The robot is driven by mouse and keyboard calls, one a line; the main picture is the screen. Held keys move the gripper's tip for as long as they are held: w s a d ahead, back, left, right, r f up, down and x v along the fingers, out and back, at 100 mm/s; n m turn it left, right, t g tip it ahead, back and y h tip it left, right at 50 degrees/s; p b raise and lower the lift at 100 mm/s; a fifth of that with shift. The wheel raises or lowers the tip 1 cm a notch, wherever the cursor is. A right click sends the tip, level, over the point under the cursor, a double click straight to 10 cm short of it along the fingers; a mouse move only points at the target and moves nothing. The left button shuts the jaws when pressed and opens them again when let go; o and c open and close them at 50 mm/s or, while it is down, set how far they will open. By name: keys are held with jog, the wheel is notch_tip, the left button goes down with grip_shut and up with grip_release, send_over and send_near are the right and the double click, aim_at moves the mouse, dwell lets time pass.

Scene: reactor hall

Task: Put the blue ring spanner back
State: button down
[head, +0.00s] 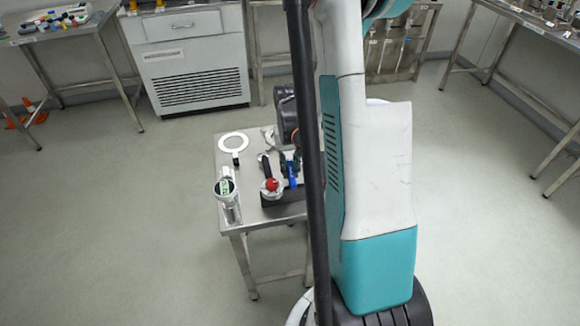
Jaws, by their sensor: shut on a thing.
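A small blue thing (291,174), which looks like the blue ring spanner, shows upright over the small steel table, just left of my dark arm parts. My gripper (289,160) is at its upper end and appears shut on it. My arm hides much of the gripper and the right part of the table. I cannot tell whether the spanner's lower end touches the dark block (284,197) under it.
The small steel table (226,167) also bears a white ring-shaped plate (233,142), a shiny metal cylinder (227,190) and a red-topped part (271,185). A white cabinet (190,60) and benches stand along the walls. The floor left of the table is clear.

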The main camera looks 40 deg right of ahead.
jog(key=c, duration=1.4)
grip_release()
jog(key=shift+r, duration=0.1)
jog(key=shift+r+p, duration=1.95)
jog(key=shift+r, duration=1)
